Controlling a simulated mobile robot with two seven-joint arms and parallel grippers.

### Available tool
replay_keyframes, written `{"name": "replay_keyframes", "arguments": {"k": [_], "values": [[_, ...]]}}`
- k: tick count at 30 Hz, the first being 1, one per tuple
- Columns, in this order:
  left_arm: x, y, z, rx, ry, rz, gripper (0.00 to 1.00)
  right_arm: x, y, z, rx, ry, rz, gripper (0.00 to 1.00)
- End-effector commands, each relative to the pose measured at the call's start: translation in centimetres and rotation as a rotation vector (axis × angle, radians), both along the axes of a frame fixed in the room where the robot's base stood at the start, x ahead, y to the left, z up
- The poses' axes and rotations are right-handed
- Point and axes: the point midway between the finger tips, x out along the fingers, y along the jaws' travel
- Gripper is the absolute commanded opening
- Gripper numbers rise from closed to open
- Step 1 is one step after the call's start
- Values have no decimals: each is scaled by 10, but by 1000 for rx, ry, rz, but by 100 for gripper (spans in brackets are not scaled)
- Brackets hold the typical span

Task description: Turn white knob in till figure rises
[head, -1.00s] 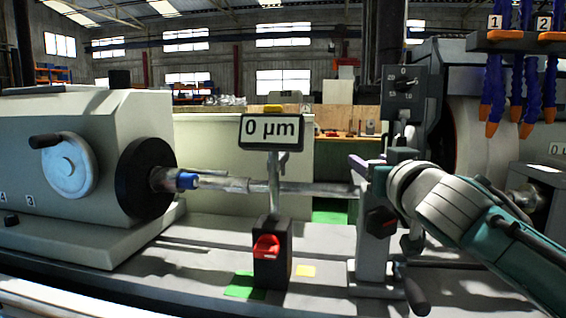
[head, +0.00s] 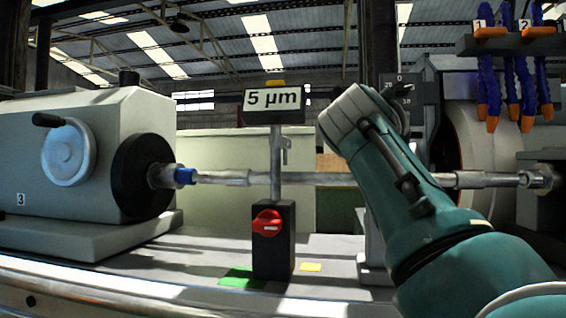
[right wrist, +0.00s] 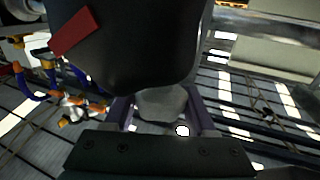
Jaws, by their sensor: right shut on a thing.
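The gauge display (head: 274,98) on its post reads 5 µm in the head view. In the right wrist view a whitish-grey knob (right wrist: 163,103) sits between the purple fingers of my right gripper (right wrist: 163,112), which is shut on it. In the head view my right arm reaches up in front of the machine and hides the knob and the right fingers. My left gripper is in neither view.
A long shaft (head: 320,179) runs across the machine from the headstock (head: 90,150). A black box with a red switch (head: 268,222) stands under the display. Blue hoses (head: 510,80) hang at upper right. A black part with a red mark (right wrist: 130,45) fills the top of the wrist view.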

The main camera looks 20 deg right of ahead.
Motion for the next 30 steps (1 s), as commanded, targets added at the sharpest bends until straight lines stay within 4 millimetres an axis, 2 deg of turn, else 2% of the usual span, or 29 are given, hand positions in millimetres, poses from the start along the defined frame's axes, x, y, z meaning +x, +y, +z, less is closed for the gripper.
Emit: {"name": "replay_keyframes", "arguments": {"k": [3,14,15,23,30], "values": [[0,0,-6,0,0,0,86,0,0,-1,-1,1,-16,0],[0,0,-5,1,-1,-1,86,0,-1,0,-1,2,-21,0],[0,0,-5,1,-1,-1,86,0,-1,0,-1,2,-21,57],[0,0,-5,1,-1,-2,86,0,-1,0,-1,2,-20,86],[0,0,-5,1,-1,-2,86,0,-1,0,-1,1,-19,86]]}}
